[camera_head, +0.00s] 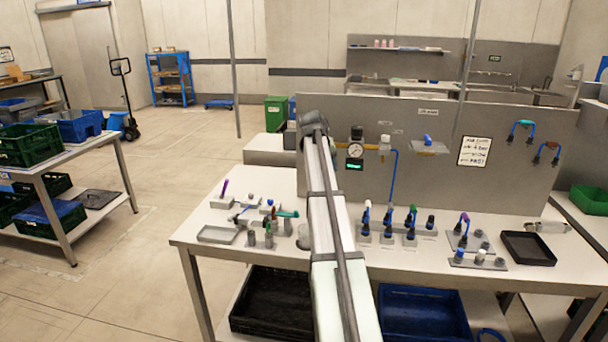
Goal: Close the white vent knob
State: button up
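A small white knob-like block (385,142) sits on the yellow-orange air line on the grey upright panel (430,185). It is right of a round pressure gauge (355,151) with a black cap. It looks like the white vent knob, but its position, open or closed, is too small to tell. A blue hose (394,180) drops from the line just right of it. My arm rises from the bottom centre to a dark joint left of the gauge. My gripper cannot be made out and appears hidden behind the arm.
The workbench (210,238) holds small fittings at left and several hose couplings right of my arm. A black tray (528,248) lies at its right end. A small shelf (430,148) with a blue item juts from the panel. Crates stand below the bench.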

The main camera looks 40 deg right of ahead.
jog(key=w+a+f+n, duration=0.1)
jog(key=w+a+f, duration=0.1)
jog(key=w+a, duration=0.2)
jog(key=shift+w+a+n+t, duration=0.15)
jog(key=shift+a+n+t, duration=0.2)
jog(key=shift+a, duration=0.45)
jog(key=shift+c, duration=0.5)
jog(key=shift+d, duration=0.1)
jog(key=shift+c, duration=0.7)
jog(key=s+d+r+m+t+h, duration=0.1)
jog(key=d, duration=0.1)
jog(key=s+d+r+m+h, duration=0.1)
jog(key=s+d+r+m+t+h, duration=0.1)
jog(key=d+h, duration=0.1)
jog(key=shift+d+m+t, duration=0.35)
jog(key=shift+c, duration=0.3)
jog(key=s+d+r+m+t+h, duration=0.2)
jog(key=s+d+r+t+h, duration=0.15)
jog(key=r, duration=0.25)
jog(key=m+h, duration=0.4)
jog(key=m, duration=0.1)
send_near(387, 136)
jog(key=shift+g, duration=0.25)
jog(key=x, duration=1.2)
jog(key=shift+w+a+f, duration=0.1)
jog(key=shift+w+f, duration=0.1)
jog(key=shift+w, duration=0.2)
